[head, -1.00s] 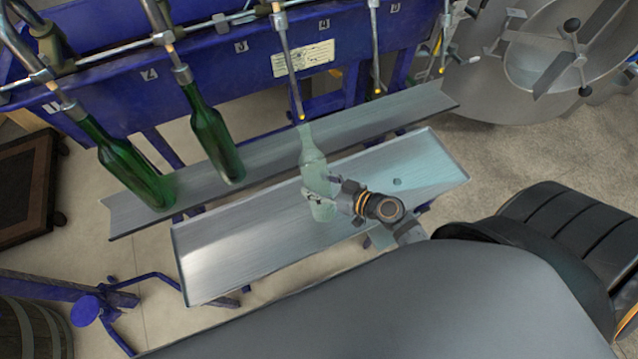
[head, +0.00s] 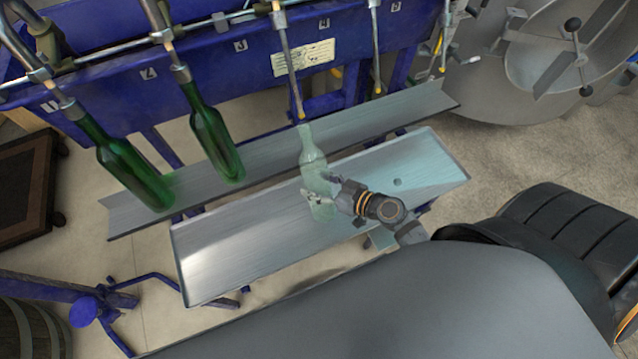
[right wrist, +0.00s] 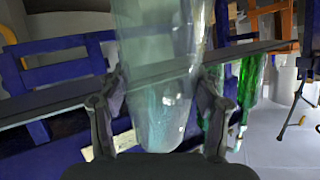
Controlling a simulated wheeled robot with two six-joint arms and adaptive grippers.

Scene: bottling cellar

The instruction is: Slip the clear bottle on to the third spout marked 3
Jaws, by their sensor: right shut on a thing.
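The clear bottle (head: 314,160) is pale and see-through, and stands nearly upright with its neck up, over the trays in the head view. My right gripper (head: 325,194) is shut around its lower body. In the right wrist view the bottle (right wrist: 160,70) fills the space between the two fingers of the gripper (right wrist: 160,108). The third spout (head: 291,72), right of the mark 3 (head: 240,46), has a yellowish tip just above the bottle's mouth. I cannot tell whether tip and mouth touch. My left gripper is not in view.
Green bottles hang on the first (head: 120,163) and second (head: 214,135) spouts, to the left. The fourth spout (head: 376,60) is bare. A long grey rail (head: 270,150) runs below the spouts, with a wide metal tray (head: 240,240) in front.

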